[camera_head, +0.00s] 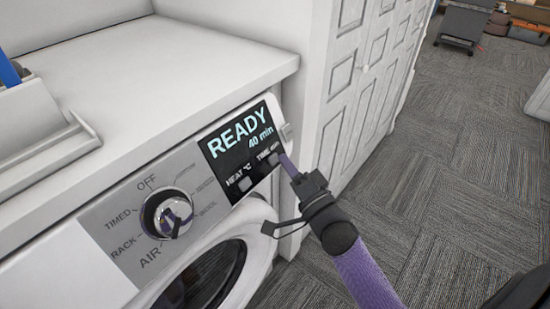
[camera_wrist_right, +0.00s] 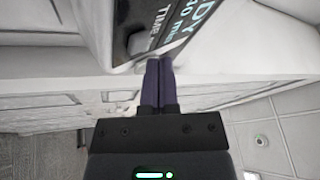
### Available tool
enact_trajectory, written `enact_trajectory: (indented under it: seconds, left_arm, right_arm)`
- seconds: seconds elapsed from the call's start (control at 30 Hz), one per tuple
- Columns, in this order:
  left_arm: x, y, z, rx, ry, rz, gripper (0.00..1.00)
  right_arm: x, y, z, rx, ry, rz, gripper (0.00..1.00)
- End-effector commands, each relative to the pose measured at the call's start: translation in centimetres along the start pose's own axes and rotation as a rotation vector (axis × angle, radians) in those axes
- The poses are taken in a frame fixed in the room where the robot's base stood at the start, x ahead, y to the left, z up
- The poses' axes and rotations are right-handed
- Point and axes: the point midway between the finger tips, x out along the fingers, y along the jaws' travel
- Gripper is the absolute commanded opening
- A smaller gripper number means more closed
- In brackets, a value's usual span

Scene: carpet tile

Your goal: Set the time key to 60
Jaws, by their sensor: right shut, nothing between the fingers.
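The dryer's dark display (camera_head: 238,140) reads "READY" and "40 min". Below the text are a "HEAT °C" key (camera_head: 243,184) and a "TIME min" key (camera_head: 274,159). The time key also shows in the right wrist view (camera_wrist_right: 138,42), left of the fingertips. My right gripper (camera_head: 285,161) is shut and empty, its purple fingertips close beside the time key at the panel's right end. I cannot tell whether they touch it. The fingers also show in the wrist view (camera_wrist_right: 158,70). My left gripper is out of view.
A round program knob (camera_head: 167,213) is left of the display, with OFF, TIMED, RACK and AIR around it. The round door (camera_head: 205,280) lies below. A white counter (camera_head: 150,75) is above, and white panelled cabinets (camera_head: 345,80) stand right. Carpet floor is open farther right.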

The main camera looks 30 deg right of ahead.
Motion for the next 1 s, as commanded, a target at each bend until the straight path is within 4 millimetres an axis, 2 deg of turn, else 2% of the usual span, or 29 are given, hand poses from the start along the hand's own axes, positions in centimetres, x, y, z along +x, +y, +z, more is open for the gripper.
enact_trajectory:
  seconds: [1.0]
  left_arm:
    - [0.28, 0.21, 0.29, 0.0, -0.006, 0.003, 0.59]
  right_arm:
    - [0.89, 0.69, 0.68, 0.0, 0.0, 0.001, 0.0]
